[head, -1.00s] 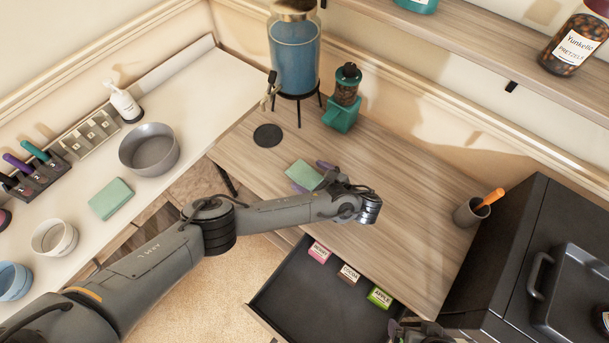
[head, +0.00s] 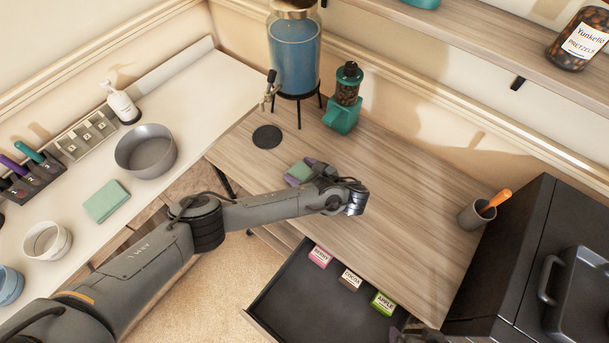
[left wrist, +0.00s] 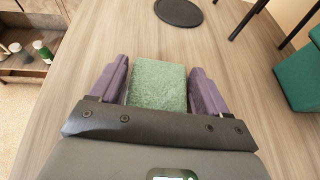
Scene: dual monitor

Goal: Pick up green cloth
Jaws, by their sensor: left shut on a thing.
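A green cloth (head: 299,171) is between the purple fingers of my left gripper (head: 301,172), over the wooden desk. In the left wrist view, the green cloth (left wrist: 158,84) fills the space between the two fingers, and my left gripper is shut on it. I cannot tell whether the cloth still touches the desk. A second folded green cloth (head: 107,201) lies flat on the white counter at the left.
A round black coaster (head: 267,136), a blue drink dispenser (head: 295,62) and a green grinder (head: 343,117) stand behind the gripper. An open drawer (head: 310,305) with small boxes is below the desk's front edge. The desk's right middle is clear.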

